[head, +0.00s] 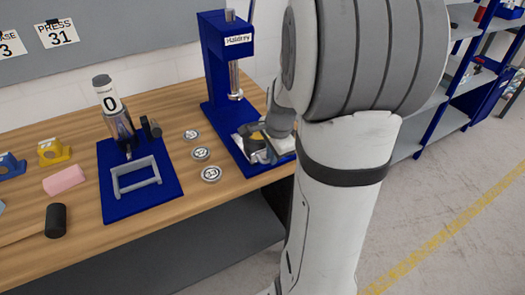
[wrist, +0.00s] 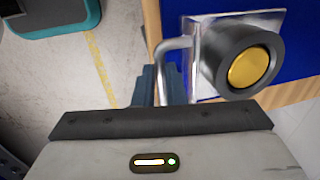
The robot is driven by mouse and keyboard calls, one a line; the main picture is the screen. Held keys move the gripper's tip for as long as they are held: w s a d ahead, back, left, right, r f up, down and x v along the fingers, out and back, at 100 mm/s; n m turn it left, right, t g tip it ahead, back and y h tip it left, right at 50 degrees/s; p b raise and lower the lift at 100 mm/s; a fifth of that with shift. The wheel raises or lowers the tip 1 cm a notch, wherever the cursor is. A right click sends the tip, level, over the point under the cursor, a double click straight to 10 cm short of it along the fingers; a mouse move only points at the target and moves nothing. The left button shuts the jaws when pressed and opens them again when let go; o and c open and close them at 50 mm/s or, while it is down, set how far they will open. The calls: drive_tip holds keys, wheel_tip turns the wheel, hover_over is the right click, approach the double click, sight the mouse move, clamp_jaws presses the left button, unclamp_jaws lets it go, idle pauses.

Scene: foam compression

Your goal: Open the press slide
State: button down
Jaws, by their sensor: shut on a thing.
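The blue press (head: 228,75) stands at the back of the bench with its silver ram pointing down over its base. The press slide, a silver plate (wrist: 192,28), shows in the wrist view with a dark ring (wrist: 213,62) around a gold disc (wrist: 249,67) on it. A bent metal handle (wrist: 165,48) sticks out from the slide's left side. My gripper (wrist: 163,78) is shut on this handle. In the head view my gripper (head: 257,150) is low at the front of the press, and my arm hides part of the base and slide.
A blue-based tester (head: 117,130) with a grey frame stands left of the press. Several round metal discs (head: 200,154) lie between them. A pink block (head: 64,179), a yellow part (head: 54,151) and a black cylinder (head: 56,221) lie further left. Blue shelves (head: 440,105) stand at the right.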

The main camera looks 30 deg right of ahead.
drive_tip(key=shift+s+d+r, duration=0.1)
drive_tip(key=shift+s+d, duration=0.05)
drive_tip(key=shift+s, duration=0.05)
drive_tip(key=c, duration=1.6)
unclamp_jaws()
drive_tip(key=shift+d, duration=0.15)
drive_tip(key=shift+c, duration=0.2)
drive_tip(key=shift+o, duration=0.7)
wheel_tip(320, 180, up, 8)
drive_tip(key=s, duration=0.1)
drive_tip(key=shift+s+f, duration=0.25)
